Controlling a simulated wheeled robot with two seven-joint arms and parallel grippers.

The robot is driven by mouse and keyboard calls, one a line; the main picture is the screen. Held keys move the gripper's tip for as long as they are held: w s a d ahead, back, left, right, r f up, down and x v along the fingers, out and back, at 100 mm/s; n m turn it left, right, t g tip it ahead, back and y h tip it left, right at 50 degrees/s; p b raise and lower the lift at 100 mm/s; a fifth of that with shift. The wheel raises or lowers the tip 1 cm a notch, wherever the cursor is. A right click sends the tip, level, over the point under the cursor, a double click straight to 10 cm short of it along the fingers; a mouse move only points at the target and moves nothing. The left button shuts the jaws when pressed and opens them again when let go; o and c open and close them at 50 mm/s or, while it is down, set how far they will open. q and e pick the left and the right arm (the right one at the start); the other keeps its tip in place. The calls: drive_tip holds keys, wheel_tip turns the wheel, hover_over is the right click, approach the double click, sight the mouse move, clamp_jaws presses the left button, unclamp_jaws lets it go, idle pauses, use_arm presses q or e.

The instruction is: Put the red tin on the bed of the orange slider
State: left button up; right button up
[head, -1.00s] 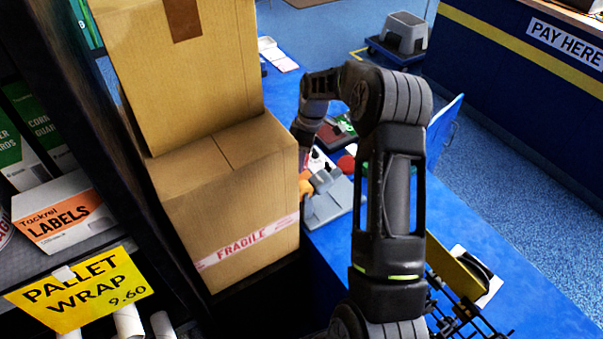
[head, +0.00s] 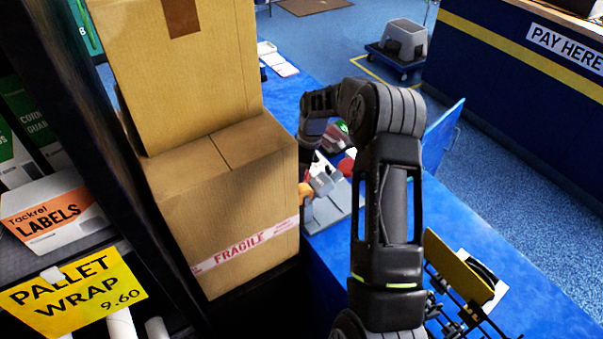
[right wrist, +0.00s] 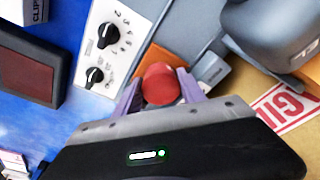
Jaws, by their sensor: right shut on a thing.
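The red tin (right wrist: 161,85) shows in the right wrist view as a round red shape between the purple fingers of my right gripper (right wrist: 160,92), which is shut on it. An orange part (right wrist: 211,68), apparently the orange slider, lies just beyond the tin, beside grey machine surfaces. I cannot tell whether the tin touches it. In the head view the orange part (head: 305,191) shows beside the carton; my right arm's forearm and wrist hide much of the area, and the fingertips are not clear there. My left gripper is not in view.
A white panel with black knobs (right wrist: 111,42) stands close by the right gripper. A dark red-topped pad (right wrist: 27,67) lies on the blue surface. Stacked cartons (head: 225,195) stand left of my arm. A black rack with a yellow plate (head: 458,268) is at the lower right.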

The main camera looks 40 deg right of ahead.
sight(308, 173)
drive_tip(key=o, duration=1.2)
drive_tip(key=shift+f, duration=0.1)
drive_tip(key=shift+c, duration=0.2)
wheel_tip(308, 173, up, 12)
drive_tip(key=s+d, duration=0.1)
drive_tip(key=shift+s+b, duration=0.2)
drive_tip(key=shift+b, duration=0.25)
